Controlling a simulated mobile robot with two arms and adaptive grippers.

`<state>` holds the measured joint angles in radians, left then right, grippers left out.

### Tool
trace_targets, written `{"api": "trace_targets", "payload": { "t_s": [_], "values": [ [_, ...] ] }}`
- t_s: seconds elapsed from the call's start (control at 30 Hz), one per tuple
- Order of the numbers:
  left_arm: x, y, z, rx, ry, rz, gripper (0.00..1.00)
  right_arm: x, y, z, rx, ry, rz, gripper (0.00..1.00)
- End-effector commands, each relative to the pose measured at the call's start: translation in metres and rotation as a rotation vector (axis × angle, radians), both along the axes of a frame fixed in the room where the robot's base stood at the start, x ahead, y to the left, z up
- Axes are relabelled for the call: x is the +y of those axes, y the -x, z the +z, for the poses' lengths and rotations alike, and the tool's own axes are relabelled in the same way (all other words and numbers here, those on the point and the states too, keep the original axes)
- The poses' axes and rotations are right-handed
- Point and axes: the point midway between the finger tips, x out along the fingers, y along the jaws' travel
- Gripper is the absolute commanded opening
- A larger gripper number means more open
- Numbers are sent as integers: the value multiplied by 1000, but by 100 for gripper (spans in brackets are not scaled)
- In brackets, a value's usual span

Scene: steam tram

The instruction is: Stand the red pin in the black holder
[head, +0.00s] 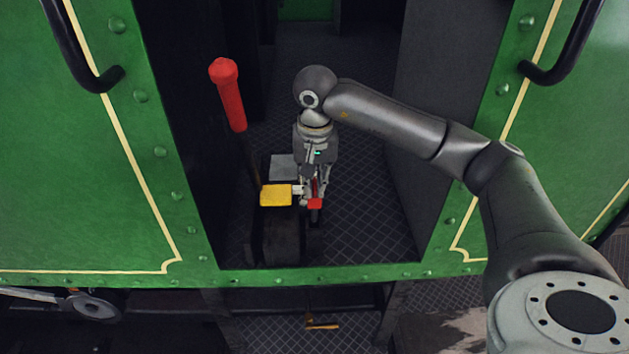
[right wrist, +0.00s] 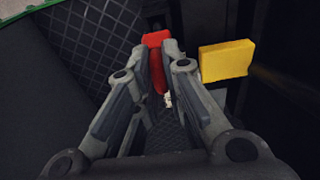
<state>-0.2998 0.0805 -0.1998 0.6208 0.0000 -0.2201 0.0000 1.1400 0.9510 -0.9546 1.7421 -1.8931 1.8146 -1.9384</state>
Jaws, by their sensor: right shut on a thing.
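The red pin (right wrist: 157,65) is between the fingers of my right gripper (right wrist: 165,95) in the right wrist view, its wider flat end beyond the fingertips. In the head view my right gripper (head: 314,190) points down inside the cab doorway, shut on the pin, whose red end (head: 315,204) shows at the fingertips. A dark upright block (head: 276,238) stands just left of the gripper; I cannot tell whether it is the black holder. A small dark part shows just below the pin's red end, and whether they touch is unclear. My left gripper is not in view.
A yellow block (head: 276,195) sits left of the gripper, close to it, with a grey plate (head: 283,167) behind. A red-handled lever (head: 228,95) rises further left. Green door sides (head: 110,180) frame the opening. Patterned floor (head: 370,220) to the right is clear.

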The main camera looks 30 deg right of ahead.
Motion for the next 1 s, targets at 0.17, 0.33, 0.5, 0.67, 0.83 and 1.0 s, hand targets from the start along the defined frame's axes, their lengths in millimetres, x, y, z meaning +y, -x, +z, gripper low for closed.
{"api": "trace_targets", "payload": {
  "t_s": [0.17, 0.33, 0.5, 0.67, 0.83, 1.0],
  "values": [
    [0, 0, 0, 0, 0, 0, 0, 0, 0, 1, -1, 0, 0, 0],
    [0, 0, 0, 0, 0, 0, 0, 0, 0, 1, -1, 0, 0, 0],
    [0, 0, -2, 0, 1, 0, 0, 0, 0, -1, -1, 0, -1, 0],
    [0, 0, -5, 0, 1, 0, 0, 0, 0, -3, -1, 0, -1, 0],
    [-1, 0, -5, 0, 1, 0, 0, 0, 0, -3, -1, 0, 0, 0],
    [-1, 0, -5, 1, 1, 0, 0, 0, 0, -3, -1, 0, 0, 0]
  ]
}}
